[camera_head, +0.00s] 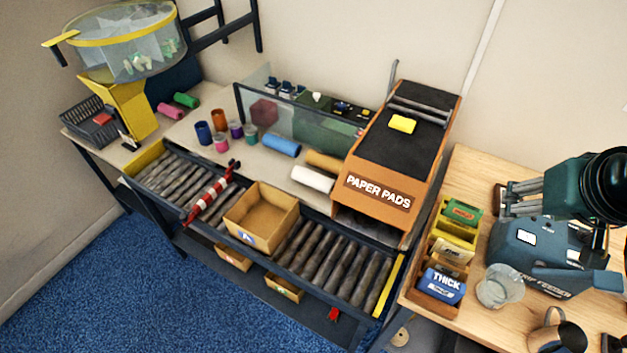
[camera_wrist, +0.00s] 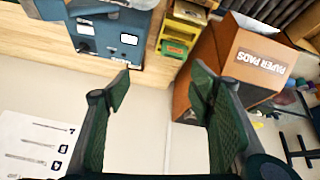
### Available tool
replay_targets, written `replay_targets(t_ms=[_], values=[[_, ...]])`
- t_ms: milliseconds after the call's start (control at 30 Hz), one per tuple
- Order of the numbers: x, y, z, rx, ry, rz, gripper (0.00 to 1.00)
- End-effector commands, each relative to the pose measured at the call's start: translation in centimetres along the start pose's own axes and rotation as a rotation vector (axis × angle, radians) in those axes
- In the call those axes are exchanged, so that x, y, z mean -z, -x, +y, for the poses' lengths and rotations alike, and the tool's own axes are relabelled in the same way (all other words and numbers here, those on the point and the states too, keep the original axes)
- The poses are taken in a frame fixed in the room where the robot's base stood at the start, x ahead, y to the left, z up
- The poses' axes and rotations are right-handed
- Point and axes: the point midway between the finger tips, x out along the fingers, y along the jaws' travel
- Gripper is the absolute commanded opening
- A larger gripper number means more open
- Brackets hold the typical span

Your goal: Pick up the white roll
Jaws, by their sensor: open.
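The white roll (camera_head: 312,179) lies on its side on the back shelf of the conveyor bench, left of the PAPER PADS box, in the head view. I cannot make it out in the wrist view. My gripper (camera_head: 503,198) is at the far right of the head view, above the wooden table and well away from the roll. In the wrist view my gripper (camera_wrist: 160,90) has its two green fingers spread wide with nothing between them.
The PAPER PADS box (camera_head: 378,192) stands between my gripper and the roll. A tan roll (camera_head: 323,161) and a blue roll (camera_head: 281,145) lie close behind the white one. An open carton (camera_head: 262,216) sits on the rollers in front. A blue machine (camera_head: 545,250) is below my gripper.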

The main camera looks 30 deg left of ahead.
Motion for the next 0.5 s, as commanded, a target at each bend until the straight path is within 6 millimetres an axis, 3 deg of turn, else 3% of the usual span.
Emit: replay_targets(t_ms=[500], values=[[9.2,-1.1,-6.5,0.04,0.292,-0.081,0.54]])
